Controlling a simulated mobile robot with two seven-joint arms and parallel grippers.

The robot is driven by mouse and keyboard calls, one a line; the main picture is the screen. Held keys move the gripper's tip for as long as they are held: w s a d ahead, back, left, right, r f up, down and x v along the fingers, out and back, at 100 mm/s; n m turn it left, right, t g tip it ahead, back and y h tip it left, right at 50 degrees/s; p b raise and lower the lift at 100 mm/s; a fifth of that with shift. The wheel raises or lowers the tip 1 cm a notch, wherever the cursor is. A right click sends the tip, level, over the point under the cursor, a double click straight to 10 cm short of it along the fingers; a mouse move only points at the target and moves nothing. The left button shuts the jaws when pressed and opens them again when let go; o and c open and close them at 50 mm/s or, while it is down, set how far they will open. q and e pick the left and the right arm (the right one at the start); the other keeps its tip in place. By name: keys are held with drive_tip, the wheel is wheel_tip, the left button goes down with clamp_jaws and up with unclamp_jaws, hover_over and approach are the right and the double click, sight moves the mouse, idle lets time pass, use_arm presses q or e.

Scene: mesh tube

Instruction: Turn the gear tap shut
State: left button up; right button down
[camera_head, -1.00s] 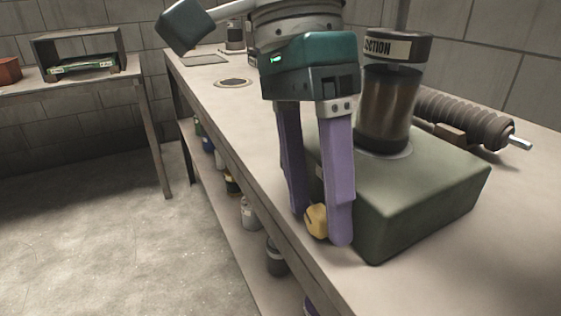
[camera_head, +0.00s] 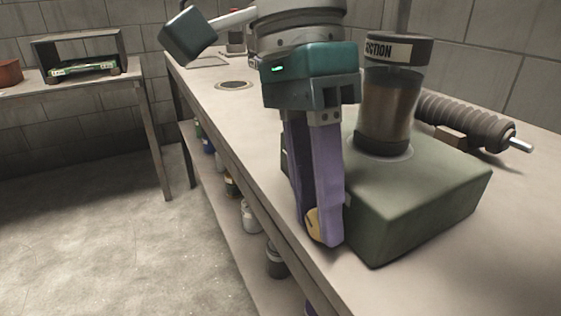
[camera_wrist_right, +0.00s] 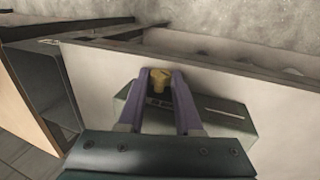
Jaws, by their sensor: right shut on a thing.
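The gear tap is a small yellow knob (camera_head: 313,223) low on the left side face of the green box-shaped base (camera_head: 425,208). My right gripper (camera_head: 322,228) points down with its purple fingers on either side of the knob and is shut on it. The near finger hides part of the knob. In the right wrist view the yellow knob (camera_wrist_right: 160,79) shows between the two fingertips, against the base (camera_wrist_right: 222,118). My left gripper is not in view.
A dark glass cylinder with a label (camera_head: 390,100) stands on the base. A ribbed dark cylinder (camera_head: 465,122) lies behind it on the bench (camera_head: 235,112). Several cans sit on the shelf below. Another table (camera_head: 100,90) stands at the left. Floor between them is clear.

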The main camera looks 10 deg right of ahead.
drive_tip(key=shift+r+t, duration=0.1)
drive_tip(key=shift+t, duration=0.2)
drive_tip(key=shift+s+t+p, duration=0.2)
drive_tip(key=shift+t+p, duration=0.15)
drive_tip(key=shift+t, duration=0.05)
drive_tip(key=shift+s+t+y+b, duration=0.1)
drive_tip(key=shift+t+y+b, duration=0.25)
drive_tip(key=shift+t, duration=0.35)
drive_tip(key=t+b, duration=0.2)
drive_tip(key=b, duration=0.1)
drive_tip(key=y+b, duration=0.1)
drive_tip(key=shift+s+d+f+t+b, duration=0.15)
drive_tip(key=shift+s+f+t+b, duration=0.1)
drive_tip(key=shift+f+t+b, duration=0.15)
drive_tip(key=shift+s+r+t+y+b, duration=0.1)
drive_tip(key=shift+r+t+y+b, duration=0.2)
drive_tip(key=shift+t+b, duration=0.45)
drive_tip(key=c, duration=0.6)
unclamp_jaws()
